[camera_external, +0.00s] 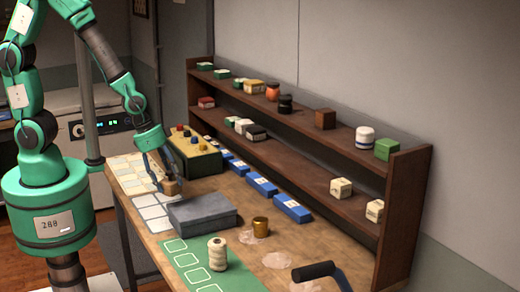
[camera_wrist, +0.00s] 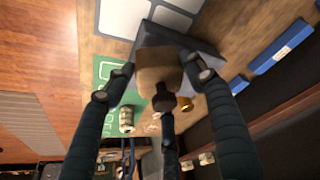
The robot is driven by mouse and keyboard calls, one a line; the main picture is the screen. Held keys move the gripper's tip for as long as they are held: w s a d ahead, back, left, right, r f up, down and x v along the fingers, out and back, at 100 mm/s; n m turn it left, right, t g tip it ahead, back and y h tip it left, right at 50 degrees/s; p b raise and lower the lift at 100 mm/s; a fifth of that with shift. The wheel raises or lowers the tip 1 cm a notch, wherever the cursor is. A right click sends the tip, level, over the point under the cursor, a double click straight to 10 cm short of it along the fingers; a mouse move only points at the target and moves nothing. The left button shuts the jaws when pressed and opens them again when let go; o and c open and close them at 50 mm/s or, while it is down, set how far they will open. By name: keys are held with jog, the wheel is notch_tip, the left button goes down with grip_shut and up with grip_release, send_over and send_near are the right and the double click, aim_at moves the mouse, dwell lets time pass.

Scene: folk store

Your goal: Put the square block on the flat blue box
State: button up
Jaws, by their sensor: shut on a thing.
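A small brown square block (camera_external: 172,187) is in my gripper (camera_external: 163,182), just behind and left of the flat blue-grey box in the external view. In the wrist view the block (camera_wrist: 158,65) sits between the dark fingers of my gripper (camera_wrist: 160,82), which are shut on it. The flat blue-grey box (camera_external: 203,212) lies on the wooden table. The box (camera_wrist: 205,47) also shows in the wrist view, partly hidden behind the block and fingers. I cannot tell exactly how high the block is above the table.
A green mat (camera_external: 190,262) with a thread spool (camera_external: 217,254) lies in front of the box. A brass cup (camera_external: 260,226) stands right of it. Blue boxes (camera_external: 262,185) line the back, below a loaded wooden shelf (camera_external: 340,140).

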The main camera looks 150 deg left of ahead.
jog(key=shift+w+a+f+p, duration=0.15)
jog(key=shift+w+a, duration=0.8)
jog(key=shift+a, duration=0.45)
jog(key=shift+w+a+f+p, duration=0.2)
jog(key=shift+w+a, duration=0.75)
jog(key=shift+a, duration=0.4)
jog(key=shift+w+a+f+p, duration=0.1)
jog(key=shift+w+a+p, duration=0.05)
jog(key=shift+w+a, duration=1.05)
jog(key=shift+s+a+f, duration=0.15)
jog(key=shift+s+a, duration=0.05)
jog(key=shift+s, duration=0.05)
jog(key=shift+f+b, duration=0.9)
jog(key=shift+f, duration=0.75)
jog(key=o, duration=1.6)
jog(key=shift+f, duration=0.1)
